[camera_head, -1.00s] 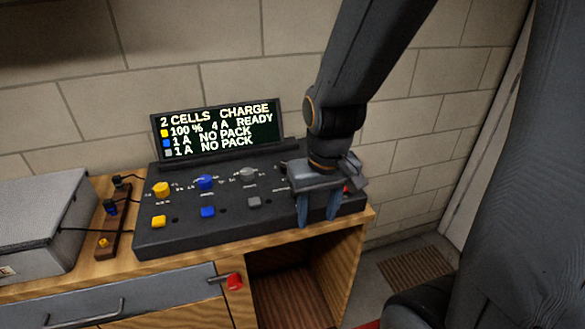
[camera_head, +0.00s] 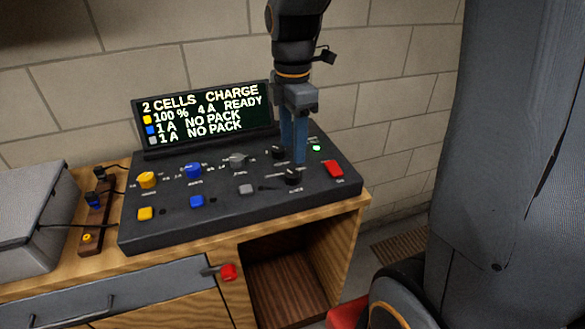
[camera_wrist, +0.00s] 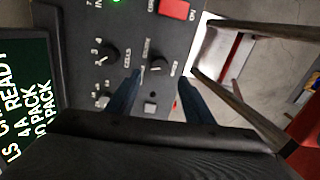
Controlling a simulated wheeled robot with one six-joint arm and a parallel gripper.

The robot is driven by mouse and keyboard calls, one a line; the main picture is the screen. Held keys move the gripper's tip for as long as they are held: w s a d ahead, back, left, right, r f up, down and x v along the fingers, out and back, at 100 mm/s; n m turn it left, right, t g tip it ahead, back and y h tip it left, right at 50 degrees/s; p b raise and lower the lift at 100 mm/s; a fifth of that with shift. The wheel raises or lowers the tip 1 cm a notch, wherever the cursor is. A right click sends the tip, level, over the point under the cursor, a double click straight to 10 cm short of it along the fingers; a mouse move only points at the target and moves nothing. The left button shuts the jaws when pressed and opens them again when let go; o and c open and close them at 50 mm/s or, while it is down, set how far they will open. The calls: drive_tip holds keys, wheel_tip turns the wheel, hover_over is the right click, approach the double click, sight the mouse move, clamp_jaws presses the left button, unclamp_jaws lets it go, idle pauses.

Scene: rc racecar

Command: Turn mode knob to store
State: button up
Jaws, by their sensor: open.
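The mode knob (camera_head: 292,177) is a small black knob at the front right of the dark charger panel (camera_head: 165,232). It also shows in the wrist view (camera_wrist: 157,65), where its label is small and blurred. My gripper (camera_head: 292,155) is open and points down over the right part of the panel. In the wrist view its two blue fingertips (camera_wrist: 160,77) lie to either side of the knob, with the knob slightly beyond them. I cannot tell whether they touch it. The screen (camera_head: 200,115) reads "2 CELLS CHARGE".
Another black knob (camera_head: 278,153), labelled cells, sits just behind. A red button (camera_head: 335,169) and a green light (camera_head: 316,148) are at the right. Yellow (camera_head: 146,180), blue (camera_head: 193,171) and grey (camera_head: 237,160) knobs are at the left. A grey box (camera_head: 30,215) stands further left.

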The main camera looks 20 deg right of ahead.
sight(293, 173)
drive_tip(key=shift+f+p, duration=0.65)
drive_tip(key=shift+f, duration=3.15)
drive_tip(key=c, duration=1.1)
drive_tip(key=shift+o, duration=0.2)
drive_tip(key=shift+m, duration=0.3)
drive_tip(key=m+p, duration=0.2)
drive_tip(key=shift+m, duration=0.4)
drive_tip(key=shift+m+p, duration=0.95)
drive_tip(key=shift+m, duration=1.25)
drive_tip(key=o, duration=1.1)
drive_tip(key=shift+c, duration=0.2)
